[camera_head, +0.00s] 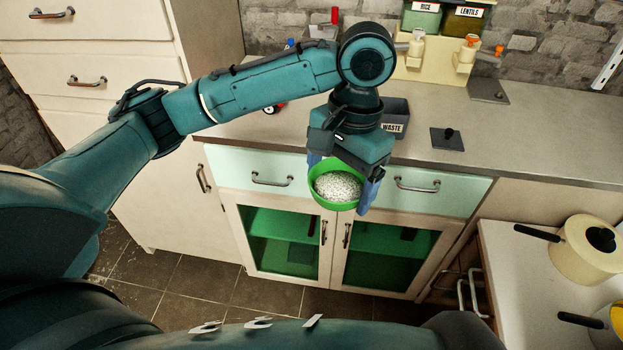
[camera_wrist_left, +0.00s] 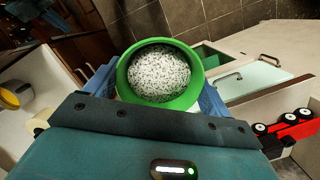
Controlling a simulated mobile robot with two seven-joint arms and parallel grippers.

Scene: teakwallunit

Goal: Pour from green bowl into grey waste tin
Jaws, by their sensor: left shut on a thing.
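The green bowl (camera_head: 337,186) is full of white, dark-speckled grains. My left gripper (camera_head: 341,184) is shut on it and holds it in front of the cabinet, out from the counter edge. In the left wrist view the bowl (camera_wrist_left: 127,92) sits between the blue fingers, its opening toward the camera. The grey waste tin (camera_head: 393,127), labelled WASTE, stands on the counter behind and to the right of the gripper, partly hidden by my wrist. It is not seen in the left wrist view. My right gripper is not seen.
A flat dark lid with a knob (camera_head: 448,139) lies right of the tin. Dispensers with rice and lentils (camera_head: 440,45) stand at the back. A red toy (camera_wrist_left: 287,132) is on the counter. A cream pot (camera_head: 580,252) stands at right. The counter's right part is clear.

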